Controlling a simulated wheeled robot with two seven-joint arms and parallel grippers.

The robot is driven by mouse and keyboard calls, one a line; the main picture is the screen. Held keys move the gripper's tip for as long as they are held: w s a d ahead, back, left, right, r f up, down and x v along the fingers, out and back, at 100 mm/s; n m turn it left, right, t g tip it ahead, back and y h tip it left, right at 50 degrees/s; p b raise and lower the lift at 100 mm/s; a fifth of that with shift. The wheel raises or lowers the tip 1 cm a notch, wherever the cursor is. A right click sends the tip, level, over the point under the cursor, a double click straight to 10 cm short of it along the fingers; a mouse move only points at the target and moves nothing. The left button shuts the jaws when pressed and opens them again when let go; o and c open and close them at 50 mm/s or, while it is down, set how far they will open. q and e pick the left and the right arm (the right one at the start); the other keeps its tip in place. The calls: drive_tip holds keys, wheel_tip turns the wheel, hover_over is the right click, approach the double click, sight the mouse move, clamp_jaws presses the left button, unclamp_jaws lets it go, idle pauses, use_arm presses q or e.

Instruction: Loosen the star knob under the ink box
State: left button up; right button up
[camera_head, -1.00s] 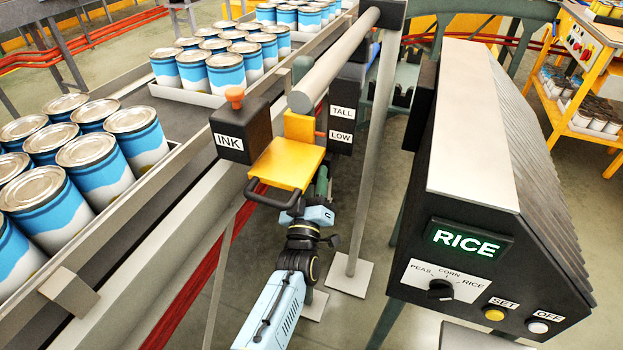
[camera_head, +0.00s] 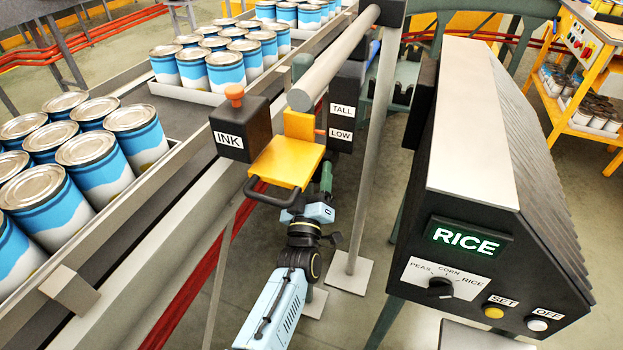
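The black ink box (camera_head: 256,124), labelled INK, sits beside the conveyor with an orange knob (camera_head: 235,92) on top. A yellow plate (camera_head: 288,161) with a dark handle adjoins it on the right. I cannot see a star knob under the ink box; the box and plate cover that area. An arm that I take for my left one comes up from the bottom, left of centre. The light blue body of my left gripper (camera_head: 316,212) is just below the yellow plate. Its fingers are hidden, so I cannot tell their opening. My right gripper is not in view.
A conveyor rail (camera_head: 150,235) and blue-white cans (camera_head: 137,140) lie to the left. A grey horizontal bar (camera_head: 335,60) and an upright post (camera_head: 368,150) stand close to the gripper. A control cabinet (camera_head: 475,130) showing RICE is at the right.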

use_arm(q)
drive_tip(key=shift+s+a+f, duration=0.1)
drive_tip(key=shift+s+f, duration=0.1)
drive_tip(key=shift+s, duration=0.25)
drive_tip(key=d+p+v, duration=0.1)
drive_tip(key=v, duration=1.1)
drive_tip(key=shift+s+a, duration=0.25)
drive_tip(key=shift+a, duration=0.2)
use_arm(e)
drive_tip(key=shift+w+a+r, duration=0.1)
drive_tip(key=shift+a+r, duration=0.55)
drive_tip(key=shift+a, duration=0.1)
